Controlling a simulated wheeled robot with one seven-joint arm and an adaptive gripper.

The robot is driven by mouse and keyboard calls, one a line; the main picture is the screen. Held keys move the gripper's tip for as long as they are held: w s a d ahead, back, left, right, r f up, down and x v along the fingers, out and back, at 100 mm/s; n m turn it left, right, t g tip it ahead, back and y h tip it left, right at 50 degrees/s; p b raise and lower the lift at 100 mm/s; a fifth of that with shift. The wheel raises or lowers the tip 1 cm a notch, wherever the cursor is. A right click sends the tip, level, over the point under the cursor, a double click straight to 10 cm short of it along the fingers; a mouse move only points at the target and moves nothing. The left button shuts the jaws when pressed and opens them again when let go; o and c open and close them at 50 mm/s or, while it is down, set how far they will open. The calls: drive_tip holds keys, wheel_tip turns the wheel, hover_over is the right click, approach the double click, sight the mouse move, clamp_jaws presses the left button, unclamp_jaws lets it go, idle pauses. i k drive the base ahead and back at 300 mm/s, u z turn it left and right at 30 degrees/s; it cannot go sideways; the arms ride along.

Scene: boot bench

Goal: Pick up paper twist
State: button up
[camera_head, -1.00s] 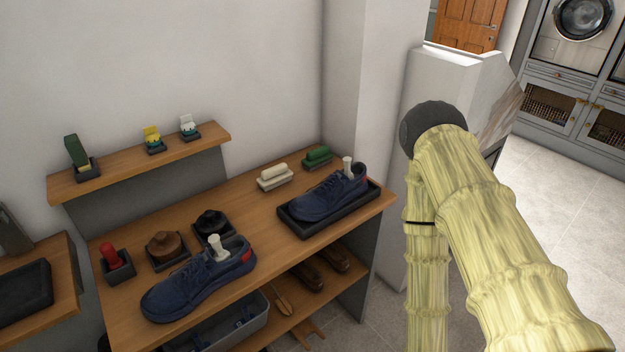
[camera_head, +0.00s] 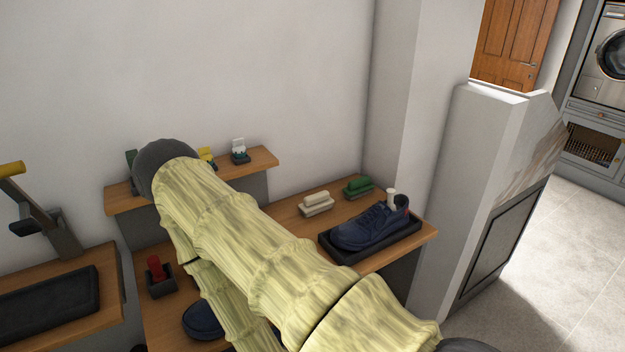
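A small white upright piece, which looks like a paper twist (camera_head: 391,196), stands in the opening of a navy shoe (camera_head: 368,230). That shoe lies in a black tray (camera_head: 342,256) at the right end of the bench. A second navy shoe (camera_head: 201,321) lies at the front of the bench, mostly hidden behind my arm; the white piece in it is now covered. My arm crosses the middle of the view over the bench. My gripper is out of sight, so its opening and any hold cannot be seen.
A cream brush (camera_head: 317,204) and a green brush (camera_head: 358,188) sit behind the trayed shoe. A red item (camera_head: 155,270) stands in a black holder at left. A raised shelf (camera_head: 262,162) holds small items. A white block wall (camera_head: 478,180) borders the bench's right.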

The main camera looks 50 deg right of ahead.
sight(391, 193)
drive_tip(key=u, duration=1.2)
drive_tip(key=k, duration=1.75)
drive_tip(key=z, duration=1.75)
drive_tip(key=i, duration=0.25)
drive_tip(key=z, duration=0.15)
